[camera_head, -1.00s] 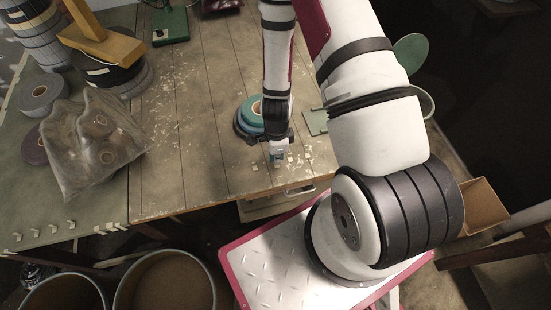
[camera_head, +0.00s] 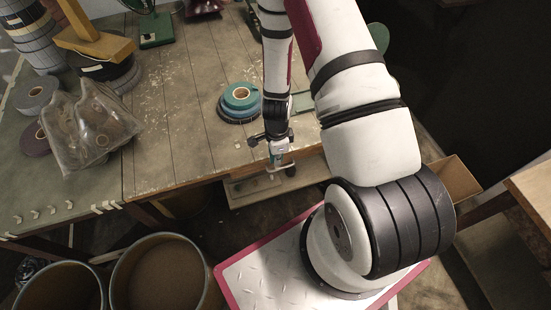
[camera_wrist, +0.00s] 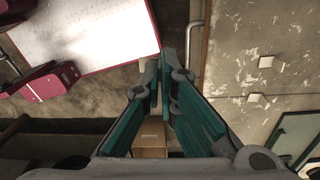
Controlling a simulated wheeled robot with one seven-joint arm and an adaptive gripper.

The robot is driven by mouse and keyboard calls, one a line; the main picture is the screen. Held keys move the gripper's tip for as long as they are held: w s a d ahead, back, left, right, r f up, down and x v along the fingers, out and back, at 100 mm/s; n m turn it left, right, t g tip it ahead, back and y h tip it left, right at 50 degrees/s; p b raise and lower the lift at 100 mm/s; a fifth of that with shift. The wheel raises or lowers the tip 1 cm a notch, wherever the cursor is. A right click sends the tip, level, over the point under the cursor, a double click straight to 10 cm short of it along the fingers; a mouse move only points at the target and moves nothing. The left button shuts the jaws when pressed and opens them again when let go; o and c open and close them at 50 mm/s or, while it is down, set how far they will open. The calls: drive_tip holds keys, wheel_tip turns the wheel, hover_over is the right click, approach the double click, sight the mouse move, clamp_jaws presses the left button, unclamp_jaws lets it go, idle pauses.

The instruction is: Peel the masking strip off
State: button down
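No masking strip can be made out in either view. A teal tape roll (camera_head: 241,96) lies flat on a wider dark blue-grey disc (camera_head: 237,116) on the wooden table. My gripper (camera_head: 279,163) is at the table's front edge, in front and to the right of the roll, apart from it. In the wrist view its two teal-padded fingers (camera_wrist: 166,60) converge with a narrow gap between them. Nothing is clearly seen held, and whether the tips touch is unclear.
The wooden table (camera_head: 185,95) is mostly bare in the middle. A clear bag (camera_head: 88,130) and rolls crowd its left. Two round bins (camera_head: 168,278) stand below its front. A cardboard box (camera_head: 455,178) is at the right. White scraps (camera_wrist: 266,61) lie on the tabletop in the wrist view.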

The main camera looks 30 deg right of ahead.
drive_tip(key=shift+r, duration=0.7)
drive_tip(key=shift+r+p, duration=0.3)
drive_tip(key=shift+r, duration=0.05)
drive_tip(key=shift+r, duration=0.7)
